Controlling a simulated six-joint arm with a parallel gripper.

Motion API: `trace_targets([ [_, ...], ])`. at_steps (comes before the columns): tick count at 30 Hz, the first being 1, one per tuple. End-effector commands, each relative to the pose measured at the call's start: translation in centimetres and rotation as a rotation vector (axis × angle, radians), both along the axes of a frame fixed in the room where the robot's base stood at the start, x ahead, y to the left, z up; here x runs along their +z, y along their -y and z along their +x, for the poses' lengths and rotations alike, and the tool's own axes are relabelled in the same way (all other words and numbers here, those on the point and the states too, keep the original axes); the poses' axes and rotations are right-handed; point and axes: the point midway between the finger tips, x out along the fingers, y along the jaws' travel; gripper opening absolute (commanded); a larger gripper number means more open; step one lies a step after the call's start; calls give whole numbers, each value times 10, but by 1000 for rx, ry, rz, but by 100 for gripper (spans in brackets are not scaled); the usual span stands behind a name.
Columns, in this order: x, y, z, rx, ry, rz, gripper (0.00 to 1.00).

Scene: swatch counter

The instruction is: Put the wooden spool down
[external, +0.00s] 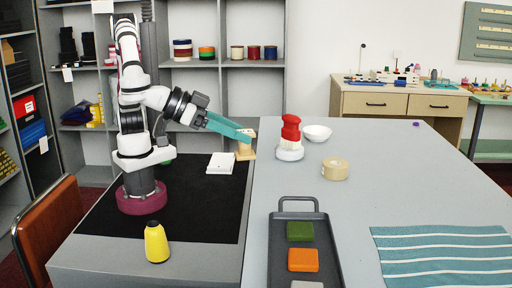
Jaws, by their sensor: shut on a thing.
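The wooden spool (246,153) is upright near the far end of the seam between the black mat and the grey counter. My gripper (246,135), with teal fingers, reaches down to it from the left and is shut on its upper part. The fingers hide part of the spool's top. I cannot tell whether its base touches the surface below.
A white block (221,163) lies just left of the spool. A red-and-white object (290,138), a white bowl (318,132) and a tan roll (335,170) stand to the right. A dark tray (279,240) and yellow bottle (157,244) are nearer. The counter's middle right is clear.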

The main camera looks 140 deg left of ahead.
Motion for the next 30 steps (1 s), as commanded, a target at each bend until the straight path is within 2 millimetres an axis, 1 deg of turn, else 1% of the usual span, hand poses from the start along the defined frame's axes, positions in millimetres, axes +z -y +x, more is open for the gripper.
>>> trace_targets([
  [1,-7,-4,0,80,-5,-3,0],
  [4,-16,-9,-5,206,-11,-9,0],
  [6,-18,-10,-9,221,-14,-8,0],
  [8,-19,-9,-11,189,-20,-1,0],
  [10,-23,-15,-10,177,-22,2,0],
  [11,-26,-21,-9,179,-23,2,0],
  [14,-44,-51,-4,182,-26,3,0],
  [15,-52,-64,-2,182,-26,1,0],
  [18,-70,-93,4,181,-24,1,0],
  [21,-83,-113,9,179,-22,1,0],
  [24,-91,-122,11,176,-23,1,0],
  [27,-112,-124,11,174,-26,1,0],
  [30,-127,-123,12,174,-23,1,0],
])
